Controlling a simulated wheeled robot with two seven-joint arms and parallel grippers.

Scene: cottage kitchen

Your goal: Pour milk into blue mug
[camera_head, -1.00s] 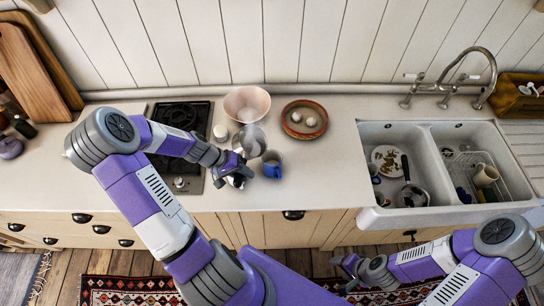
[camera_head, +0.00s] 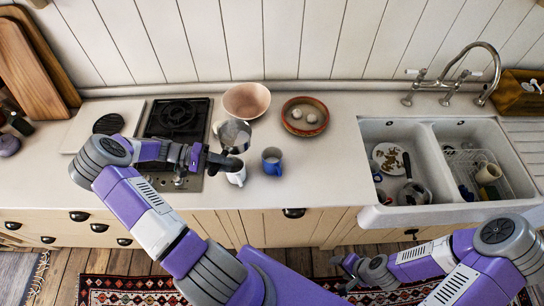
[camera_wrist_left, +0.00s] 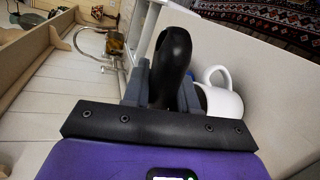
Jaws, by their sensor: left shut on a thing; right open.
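The blue mug (camera_head: 271,162) stands upright on the counter, right of my left gripper and apart from it. Its contents are too small to make out. My left gripper (camera_head: 203,158) is shut on the black handle of a metal saucepan (camera_head: 235,136); the black handle (camera_wrist_left: 172,65) rises between the fingers in the left wrist view. The pan is left of and behind the blue mug, and its contents are unclear. No milk is clearly visible. My right gripper (camera_head: 350,264) is open and empty, low in front of the cabinets.
A white mug (camera_head: 238,176) stands near the counter's front edge beside the handle, also in the left wrist view (camera_wrist_left: 222,101). A pink bowl (camera_head: 246,100) and a terracotta dish (camera_head: 305,116) stand behind. The hob (camera_head: 178,118) is left. Counter before the sink (camera_head: 375,215) is clear.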

